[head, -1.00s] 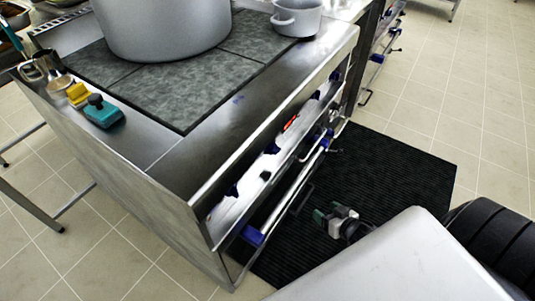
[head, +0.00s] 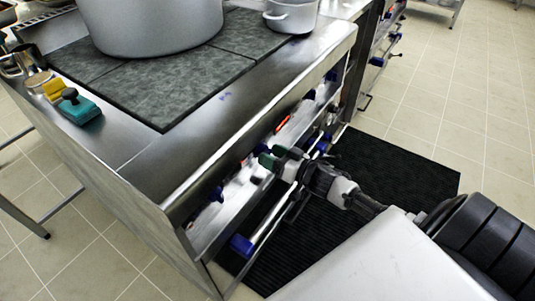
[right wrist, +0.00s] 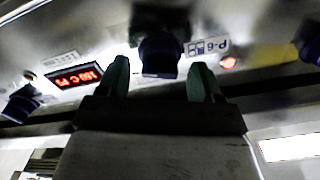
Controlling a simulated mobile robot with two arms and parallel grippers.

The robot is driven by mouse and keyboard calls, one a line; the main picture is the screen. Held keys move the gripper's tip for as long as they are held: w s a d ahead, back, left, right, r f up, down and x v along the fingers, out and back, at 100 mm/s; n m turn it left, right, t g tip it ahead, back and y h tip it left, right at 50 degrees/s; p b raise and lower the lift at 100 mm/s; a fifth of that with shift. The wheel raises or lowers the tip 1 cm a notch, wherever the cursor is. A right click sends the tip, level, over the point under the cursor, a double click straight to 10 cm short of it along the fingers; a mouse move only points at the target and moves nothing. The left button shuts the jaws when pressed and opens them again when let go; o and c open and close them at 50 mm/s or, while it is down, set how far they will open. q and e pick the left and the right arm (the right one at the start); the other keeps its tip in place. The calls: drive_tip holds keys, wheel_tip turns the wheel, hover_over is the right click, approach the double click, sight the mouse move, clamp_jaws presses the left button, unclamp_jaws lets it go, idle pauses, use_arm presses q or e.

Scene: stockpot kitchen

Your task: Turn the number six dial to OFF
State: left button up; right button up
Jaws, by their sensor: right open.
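In the right wrist view a dark blue dial (right wrist: 162,50) sits on the steel front panel, ahead of and between the two green fingertips of my right gripper (right wrist: 160,82). The gripper is open and not closed on the dial. A small label (right wrist: 208,46) beside the dial seems to read P-6. In the head view my right gripper (head: 272,156) reaches the front panel of the stove (head: 240,135), and I cannot make out this dial there. My left gripper is not in view.
A red lit display (right wrist: 74,77) and an orange light (right wrist: 229,63) flank the dial. Other dark dials (right wrist: 22,103) sit farther along the panel. A rail with blue fittings (head: 241,246) runs below. A large pot (head: 150,22) stands on top; a black mat (head: 400,165) covers the floor.

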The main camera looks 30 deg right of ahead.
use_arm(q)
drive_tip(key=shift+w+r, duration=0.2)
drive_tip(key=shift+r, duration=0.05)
use_arm(e)
drive_tip(key=shift+x, duration=0.8)
drive_tip(key=shift+c, duration=0.5)
drive_tip(key=c, duration=0.8)
drive_tip(key=shift+o, duration=0.2)
drive_tip(key=shift+n, duration=0.3)
